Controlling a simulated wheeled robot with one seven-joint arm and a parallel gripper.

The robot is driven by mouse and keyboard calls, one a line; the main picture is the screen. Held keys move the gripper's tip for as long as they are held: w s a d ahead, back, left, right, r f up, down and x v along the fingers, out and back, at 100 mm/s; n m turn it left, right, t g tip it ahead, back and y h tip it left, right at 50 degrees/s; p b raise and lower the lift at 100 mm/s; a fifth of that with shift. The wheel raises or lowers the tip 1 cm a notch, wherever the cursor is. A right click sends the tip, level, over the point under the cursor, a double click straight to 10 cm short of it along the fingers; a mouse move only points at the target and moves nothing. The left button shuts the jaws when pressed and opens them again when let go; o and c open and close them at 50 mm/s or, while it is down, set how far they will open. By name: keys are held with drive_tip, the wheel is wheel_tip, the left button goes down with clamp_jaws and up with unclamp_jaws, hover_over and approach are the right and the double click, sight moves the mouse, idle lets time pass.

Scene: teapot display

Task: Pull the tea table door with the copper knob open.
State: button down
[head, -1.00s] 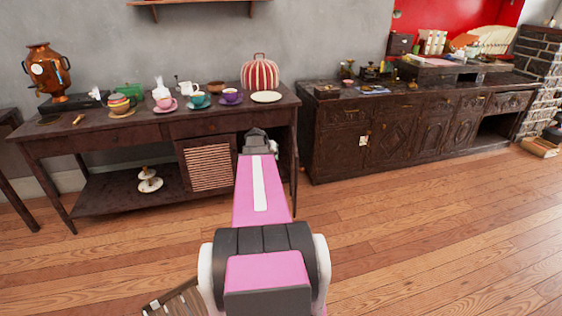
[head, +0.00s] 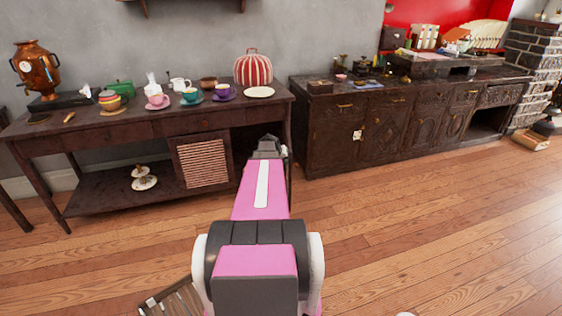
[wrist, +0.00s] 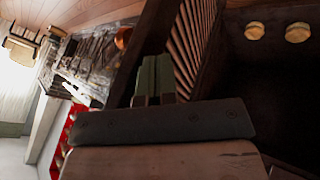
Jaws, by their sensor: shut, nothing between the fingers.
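The dark wood tea table (head: 110,185) stands against the wall in the head view. Its left louvered door (head: 203,162) is closed. Right of it is an open, dark compartment. The other slatted door (wrist: 190,50) stands swung out in the wrist view, with the dark interior to its right; in the head view it is mostly hidden behind my arm. A copper-coloured round piece (wrist: 123,38), seemingly the knob, shows past the door's frame. My gripper (head: 267,142) is shut and empty. Its fingers (wrist: 155,75) overlap the door's slatted face; contact cannot be told.
Cups, a teapot and a striped cosy (head: 253,68) stand on the tabletop. A carved dark cabinet (head: 330,130) is close to the right of the table. A slatted wooden item (head: 172,300) lies on the floor at front left.

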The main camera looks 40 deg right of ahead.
drive_tip(key=s+d, duration=0.5)
drive_tip(key=d, duration=0.2)
drive_tip(key=shift+s, duration=0.2)
idle(0.4)
drive_tip(key=a+r, duration=0.2)
drive_tip(key=a, duration=0.1)
drive_tip(key=s+a+r, duration=0.1)
drive_tip(key=a+r, duration=0.5)
drive_tip(key=shift+s+a, duration=0.15)
drive_tip(key=shift+s, duration=0.1)
